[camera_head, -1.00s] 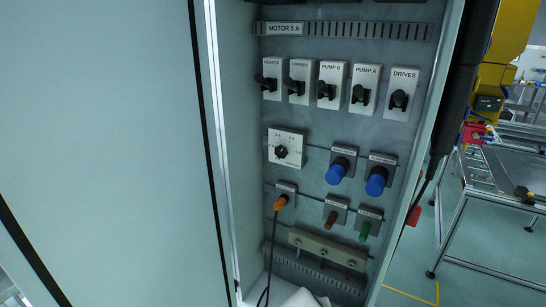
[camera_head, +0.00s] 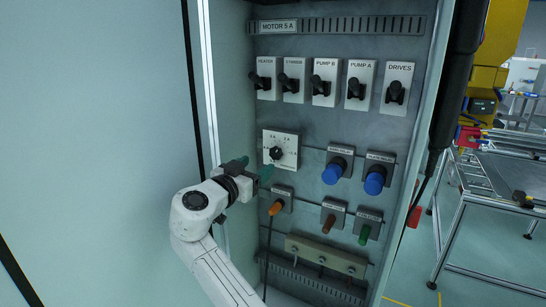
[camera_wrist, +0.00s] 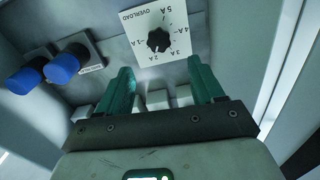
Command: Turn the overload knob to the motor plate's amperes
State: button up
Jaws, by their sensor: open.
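The overload knob (camera_head: 276,153) is a small black knob on a white square scale plate (camera_head: 291,150). In the wrist view the knob (camera_wrist: 158,41) shows in the middle of its scale, upside down, with a 5A mark at the upper right; I cannot tell where its pointer stands. The motor plate (camera_head: 279,27), at the panel's top left, reads "MOTOR 5 A". My gripper (camera_head: 254,168) has dark green fingers and is at the lower left of the knob. In the wrist view my gripper (camera_wrist: 161,65) is open and empty, its fingers apart, short of the knob.
A row of breaker switches (camera_head: 323,84) is above the knob. Two blue knobs (camera_head: 334,171) (camera_head: 375,180) are to its right. An orange plug (camera_head: 276,207) with a hanging cable is below. The cabinet's left edge (camera_head: 207,80) is close to my arm.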

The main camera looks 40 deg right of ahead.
aim_at(275, 154)
jog(key=p+x, duration=0.1)
jog(key=x, duration=0.8)
jog(key=shift+d+f, duration=0.1)
jog(key=shift+d, duration=0.2)
jog(key=shift+c, duration=0.3)
jog(key=c, duration=1)
